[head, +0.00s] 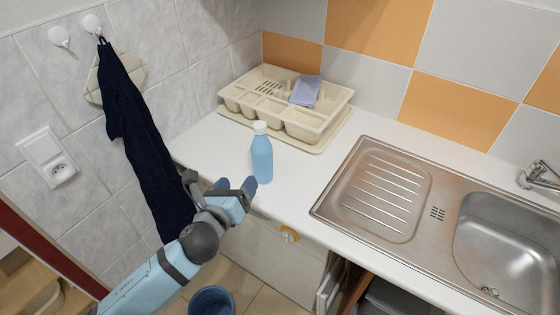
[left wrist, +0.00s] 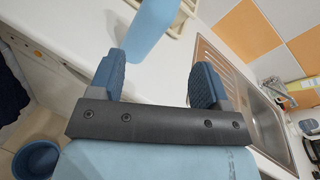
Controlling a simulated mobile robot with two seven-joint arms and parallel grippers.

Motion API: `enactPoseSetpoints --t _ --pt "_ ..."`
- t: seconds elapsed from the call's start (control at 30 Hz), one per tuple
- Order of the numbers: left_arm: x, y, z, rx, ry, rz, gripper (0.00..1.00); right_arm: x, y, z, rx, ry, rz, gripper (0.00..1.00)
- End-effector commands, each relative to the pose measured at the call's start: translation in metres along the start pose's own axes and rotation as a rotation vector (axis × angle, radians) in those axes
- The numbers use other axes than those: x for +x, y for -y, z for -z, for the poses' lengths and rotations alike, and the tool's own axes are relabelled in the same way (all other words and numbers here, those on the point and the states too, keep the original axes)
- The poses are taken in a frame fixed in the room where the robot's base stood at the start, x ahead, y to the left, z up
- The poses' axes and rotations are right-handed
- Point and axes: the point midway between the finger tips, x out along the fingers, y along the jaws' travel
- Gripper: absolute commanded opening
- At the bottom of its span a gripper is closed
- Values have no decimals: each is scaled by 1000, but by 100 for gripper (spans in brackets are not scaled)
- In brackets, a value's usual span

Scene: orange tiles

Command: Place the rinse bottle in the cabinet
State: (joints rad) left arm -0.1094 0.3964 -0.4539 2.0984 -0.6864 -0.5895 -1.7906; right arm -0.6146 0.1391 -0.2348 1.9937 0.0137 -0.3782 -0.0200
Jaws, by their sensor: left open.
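The rinse bottle (head: 261,158) is light blue with a white cap and stands upright on the white counter near its front edge. Its lower part also shows in the left wrist view (left wrist: 153,30), just beyond my fingertips. My left gripper (head: 236,186) is open and empty, close in front of the bottle at the counter edge. In the left wrist view its two blue fingers (left wrist: 158,75) are spread apart, with the bottle ahead between their lines. The cabinet (head: 270,255) is below the counter, with an orange-and-white knob on its front. My right gripper is not in view.
A cream dish rack (head: 285,105) with a folded cloth (head: 306,90) stands behind the bottle. A steel sink (head: 450,220) is on the right. A dark towel (head: 135,140) hangs at left. A blue bucket (head: 212,301) is on the floor. An opening shows below the counter, right of the knob.

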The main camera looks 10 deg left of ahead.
Motion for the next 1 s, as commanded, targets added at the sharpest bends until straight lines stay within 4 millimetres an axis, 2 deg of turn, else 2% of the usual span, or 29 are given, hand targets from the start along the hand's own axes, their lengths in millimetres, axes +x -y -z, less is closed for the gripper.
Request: enactPoseSetpoints --t 0.03,0.1,0.23,0.37,0.6,0.7,0.87,1.0 --pt "5 3 -11 120 35 6 71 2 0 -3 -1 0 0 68" --pt "9 6 -23 254 71 4 71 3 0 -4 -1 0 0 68" --pt "14 9 -34 377 104 -1 71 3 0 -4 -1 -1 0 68" --pt "32 10 -38 393 108 -3 71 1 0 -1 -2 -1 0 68" --pt "78 11 -43 388 106 -4 71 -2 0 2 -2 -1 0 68" --pt "91 11 -43 389 106 -3 71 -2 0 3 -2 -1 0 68" --pt "100 12 -45 386 105 -2 71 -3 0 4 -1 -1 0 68" --pt "118 17 -50 385 106 -2 71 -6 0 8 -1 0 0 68"
